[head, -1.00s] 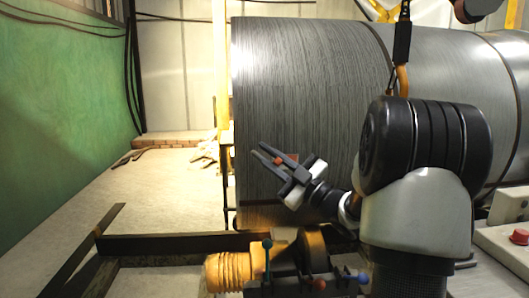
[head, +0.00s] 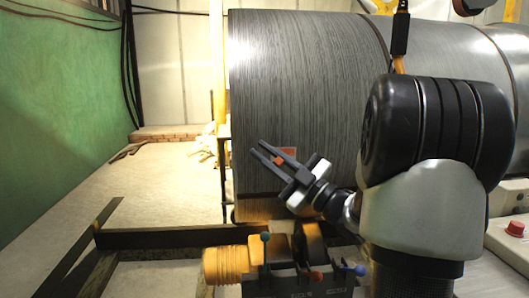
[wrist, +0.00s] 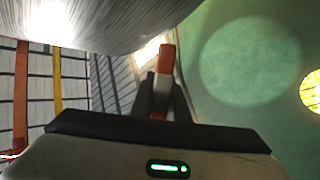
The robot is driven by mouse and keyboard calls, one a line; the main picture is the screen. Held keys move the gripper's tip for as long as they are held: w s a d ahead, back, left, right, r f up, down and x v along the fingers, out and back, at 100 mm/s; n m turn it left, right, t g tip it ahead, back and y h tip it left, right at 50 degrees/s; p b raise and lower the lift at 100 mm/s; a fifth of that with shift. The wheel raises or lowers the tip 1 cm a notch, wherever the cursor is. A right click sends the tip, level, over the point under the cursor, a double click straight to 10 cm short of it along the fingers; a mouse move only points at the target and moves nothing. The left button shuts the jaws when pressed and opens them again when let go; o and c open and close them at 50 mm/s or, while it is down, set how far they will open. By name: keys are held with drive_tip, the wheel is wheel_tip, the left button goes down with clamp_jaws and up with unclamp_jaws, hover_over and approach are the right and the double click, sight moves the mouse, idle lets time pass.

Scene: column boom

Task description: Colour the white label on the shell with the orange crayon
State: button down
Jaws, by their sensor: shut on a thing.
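The shell (head: 300,80) is a large grey, streaked cylinder lying on its side across the middle of the head view. A small orange-red patch (head: 289,152) shows on its lower side, just behind my fingers; I see no white label surface. My gripper (head: 271,156) is shut on the orange crayon (head: 278,161), beside the patch. In the wrist view the crayon (wrist: 166,60) stands up between my fingers, orange with a whitish band, its upper end near the shell's curved underside (wrist: 110,25). I cannot tell whether it touches the shell.
Below the shell stands a dark holder (head: 300,283) with blue and red knobbed sticks, next to a ribbed orange cylinder (head: 224,267). A dark beam (head: 160,238) crosses the floor. A green wall (head: 60,110) is at left, with open floor (head: 165,185) before it.

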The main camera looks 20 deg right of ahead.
drive_tip(key=shift+w, duration=0.1)
idle(0.4)
drive_tip(key=w+d+f, duration=0.1)
drive_tip(key=w+d, duration=0.1)
drive_tip(key=w, duration=0.5)
drive_tip(key=shift+w+f, duration=0.15)
drive_tip(key=shift+w+d, duration=0.3)
drive_tip(key=shift+w, duration=0.4)
idle(0.7)
drive_tip(key=shift+d, duration=0.1)
drive_tip(key=shift+s+d, duration=0.4)
drive_tip(key=shift+d, duration=0.95)
drive_tip(key=shift+s+d, duration=0.4)
drive_tip(key=shift+d, duration=0.95)
drive_tip(key=shift+s+d, duration=0.4)
drive_tip(key=shift+d, duration=0.95)
drive_tip(key=shift+w+a, duration=0.4)
drive_tip(key=shift+a, duration=1)
drive_tip(key=shift+w+a, duration=0.4)
drive_tip(key=shift+a, duration=1.05)
drive_tip(key=shift+w+a, duration=0.4)
drive_tip(key=shift+a, duration=1)
